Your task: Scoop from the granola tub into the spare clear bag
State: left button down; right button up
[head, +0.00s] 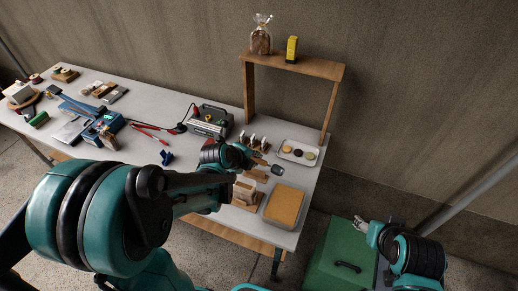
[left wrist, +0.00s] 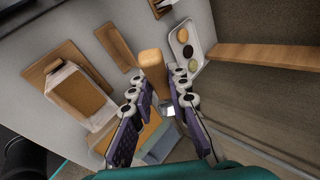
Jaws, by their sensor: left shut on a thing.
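My left gripper (head: 243,158) is shut on a scoop with a wooden handle (left wrist: 152,62); its grey head (head: 277,170) is held above the table at the right end. The granola tub (head: 285,206), filled with an orange-brown mass, is in front of and below the scoop. In the left wrist view the tub is partly hidden behind the fingers (left wrist: 158,86). A clear bag (left wrist: 80,94) stands on a wooden board left of the fingers; how much it holds is unclear. My right gripper (head: 365,228) is off the table at the lower right, its jaws too small to read.
A tray of round cookies (head: 298,152) lies behind the scoop. A wooden shelf (head: 293,65) at the back bears a filled bag (head: 262,38) and a yellow box (head: 291,49). A green bin (head: 335,262) stands right of the table.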

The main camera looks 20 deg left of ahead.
pick_arm(q)
jog(key=s+a+r+n+g+y+p, duration=0.1)
jog(key=s+a+r+n+g+p, duration=0.5)
jog(key=p, duration=0.5)
jog(key=s+a+g, duration=0.1)
jog(key=s+a, duration=0.1)
jog(key=a, duration=0.1)
jog(key=shift+a+n+g+p, duration=0.15)
jog(key=shift+n+g+p, duration=0.15)
jog(key=shift+p, duration=0.05)
jog(key=shift+f, duration=0.1)
